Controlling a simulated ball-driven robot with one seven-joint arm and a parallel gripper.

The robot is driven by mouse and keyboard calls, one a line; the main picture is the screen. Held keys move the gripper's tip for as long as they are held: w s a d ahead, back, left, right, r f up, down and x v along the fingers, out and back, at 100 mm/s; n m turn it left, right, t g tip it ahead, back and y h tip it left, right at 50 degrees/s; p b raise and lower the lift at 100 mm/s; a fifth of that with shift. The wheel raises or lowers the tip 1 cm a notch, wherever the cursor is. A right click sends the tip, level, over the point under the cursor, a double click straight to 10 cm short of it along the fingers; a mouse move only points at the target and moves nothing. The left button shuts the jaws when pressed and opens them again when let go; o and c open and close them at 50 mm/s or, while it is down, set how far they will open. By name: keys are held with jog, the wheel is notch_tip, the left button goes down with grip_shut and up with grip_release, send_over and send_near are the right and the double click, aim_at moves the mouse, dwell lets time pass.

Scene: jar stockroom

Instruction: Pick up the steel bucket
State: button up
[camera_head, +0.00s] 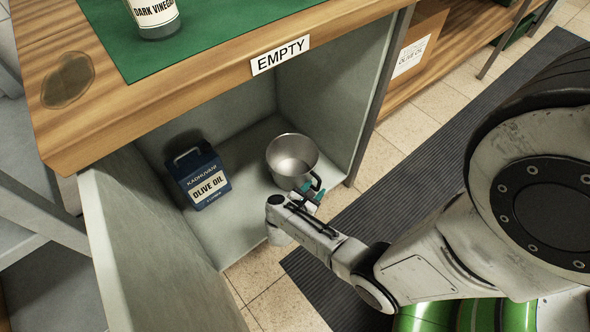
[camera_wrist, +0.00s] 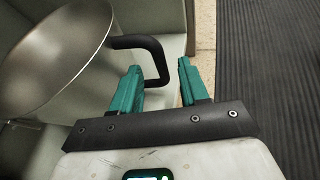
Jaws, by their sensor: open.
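The steel bucket (camera_head: 292,152) stands upright on the floor of an open grey cabinet, its open top facing up. It has a black side handle (camera_head: 315,181) that points toward my arm. My gripper (camera_head: 310,194) is at the handle with its teal fingers apart. In the wrist view the bucket (camera_wrist: 50,62) fills the upper left, and its black handle (camera_wrist: 142,43) reaches to the right. The outer part of the handle shows between the open fingers of my gripper (camera_wrist: 160,65). I cannot tell whether either finger touches it.
A blue olive oil container (camera_head: 198,176) stands left of the bucket in the cabinet. The wooden counter (camera_head: 190,90) with an EMPTY label (camera_head: 280,55) overhangs the cabinet. A grey panel (camera_head: 150,225) bounds the opening at left. A dark ribbed mat (camera_head: 400,165) lies on the tiled floor.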

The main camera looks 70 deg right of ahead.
aim_at(318, 186)
jog(key=shift+b+x, duration=1)
jog(key=shift+x, duration=1.7)
jog(key=shift+s, duration=0.1)
jog(key=shift+c, duration=0.2)
grip_shut()
jog(key=shift+r, duration=0.1)
